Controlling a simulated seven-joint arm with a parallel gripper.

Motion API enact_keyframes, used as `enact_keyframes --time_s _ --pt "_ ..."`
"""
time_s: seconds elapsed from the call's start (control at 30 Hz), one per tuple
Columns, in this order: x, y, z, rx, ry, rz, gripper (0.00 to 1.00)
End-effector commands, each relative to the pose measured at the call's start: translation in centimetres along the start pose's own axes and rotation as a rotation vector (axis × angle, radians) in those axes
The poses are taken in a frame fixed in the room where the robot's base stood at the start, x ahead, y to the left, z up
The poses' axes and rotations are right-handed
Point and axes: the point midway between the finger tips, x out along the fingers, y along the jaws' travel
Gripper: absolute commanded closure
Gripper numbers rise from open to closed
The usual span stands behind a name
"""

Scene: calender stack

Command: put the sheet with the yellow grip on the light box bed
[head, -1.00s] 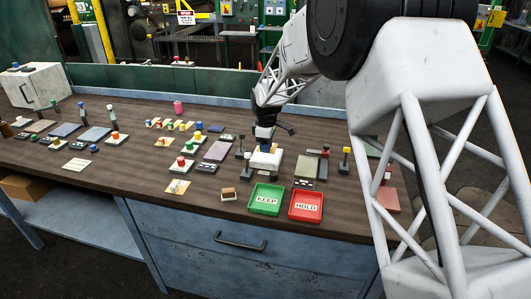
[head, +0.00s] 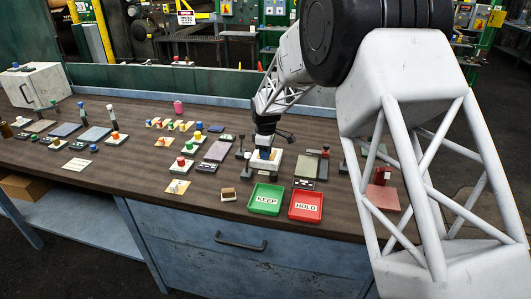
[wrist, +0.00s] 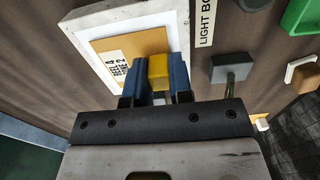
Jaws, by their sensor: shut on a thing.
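My gripper (head: 264,155) is at the light box in the head view. In the wrist view my gripper (wrist: 159,74) has its blue fingers shut on both sides of a yellow grip (wrist: 158,68). The grip belongs to a tan sheet (wrist: 146,43) with a printed white label. The sheet is over the white bed of the light box (wrist: 92,26), inside its rim. I cannot tell whether it touches the bed. The fingers hide part of the sheet. The light box also shows in the head view (head: 258,168).
A green KEEP tray (head: 266,212) and a red HOLD tray (head: 306,218) stand in front of the light box. A dark block with a post (wrist: 230,68) stands beside the box. Several small blocks and sheets cover the bench to the left.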

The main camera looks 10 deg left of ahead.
Motion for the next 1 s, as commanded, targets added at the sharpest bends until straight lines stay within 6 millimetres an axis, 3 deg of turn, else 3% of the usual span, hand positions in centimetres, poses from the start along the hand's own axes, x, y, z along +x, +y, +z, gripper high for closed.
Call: enact_keyframes --time_s 0.4,0.43,0.57,1.0 --pt "0.28 0.01 -0.01 0.000 0.000 0.000 1.00" --pt "0.24 0.02 -0.01 0.000 0.000 0.001 0.75" --pt "0.23 0.01 -0.01 0.000 0.000 0.001 0.55" --pt "-0.19 0.03 -0.01 0.000 0.001 0.001 0.54"
